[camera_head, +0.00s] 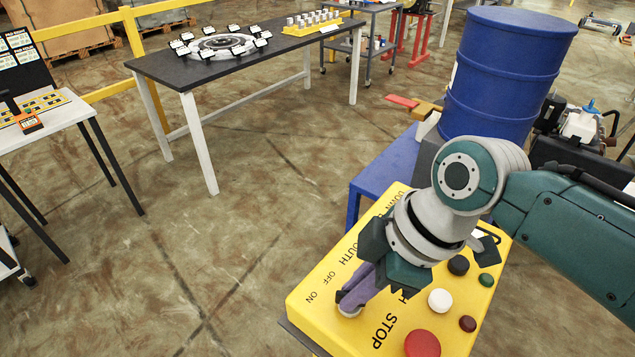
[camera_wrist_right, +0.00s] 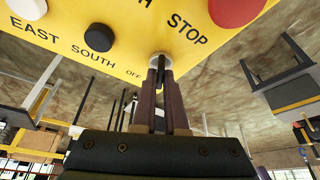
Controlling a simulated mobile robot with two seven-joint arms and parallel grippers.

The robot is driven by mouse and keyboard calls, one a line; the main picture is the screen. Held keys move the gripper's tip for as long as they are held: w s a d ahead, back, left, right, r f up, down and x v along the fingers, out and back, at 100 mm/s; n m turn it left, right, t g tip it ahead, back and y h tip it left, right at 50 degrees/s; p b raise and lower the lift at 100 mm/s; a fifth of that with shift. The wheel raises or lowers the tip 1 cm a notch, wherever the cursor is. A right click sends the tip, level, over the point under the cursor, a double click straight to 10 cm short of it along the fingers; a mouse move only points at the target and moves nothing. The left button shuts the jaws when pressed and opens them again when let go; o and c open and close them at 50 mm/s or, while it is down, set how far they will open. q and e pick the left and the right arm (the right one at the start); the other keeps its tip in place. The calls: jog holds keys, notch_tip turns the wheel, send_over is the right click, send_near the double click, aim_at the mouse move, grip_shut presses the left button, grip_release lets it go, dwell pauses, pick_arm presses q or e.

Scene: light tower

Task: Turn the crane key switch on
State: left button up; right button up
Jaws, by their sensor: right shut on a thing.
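The yellow crane control box (camera_head: 318,298) sits at the lower middle of the head view, printed with ON, OFF, STOP and direction words. Its key switch (camera_head: 350,312) is a small round grey fitting near ON and OFF, mostly hidden by my fingers. In the right wrist view the switch (camera_wrist_right: 160,58) shows with a dark key (camera_wrist_right: 161,74) between my fingertips. My right gripper (camera_head: 351,298) reaches down to the box and is shut on the key; it also shows in the wrist view (camera_wrist_right: 161,82). The key's exact turn is hard to tell. My left gripper is not in view.
A red STOP button (camera_head: 422,343), a white button (camera_head: 440,300) and other small buttons lie right beside the gripper on the box. A blue barrel (camera_head: 508,75) stands behind on a blue stand (camera_head: 385,172). A dark table (camera_head: 235,62) is farther back. Open floor lies to the left.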

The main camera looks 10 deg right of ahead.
grip_shut()
jog(key=shift+r+m+p, duration=0.1)
jog(key=shift+m+p, duration=0.4)
jog(key=shift+p, duration=0.05)
jog(key=m+p, duration=0.1)
jog(key=m+t+p, duration=0.1)
jog(key=shift+s+a+r+m+h, duration=0.1)
jog(key=shift+s+m+h, duration=0.05)
jog(key=shift+m+h, duration=0.25)
jog(key=m+t+h+p, duration=0.1)
jog(key=m+p, duration=0.2)
jog(key=m, duration=0.1)
jog(key=shift+a+m, duration=0.1)
jog(key=shift+m, duration=0.2)
jog(key=m, duration=0.1)
jog(key=m+h, duration=0.1)
jog(key=m, duration=0.1)
jog(key=shift+f+t+h+p, duration=0.2)
jog(key=shift+t+h+p, duration=0.1)
jog(key=shift+p, duration=0.1)
jog(key=shift+m, duration=0.4)
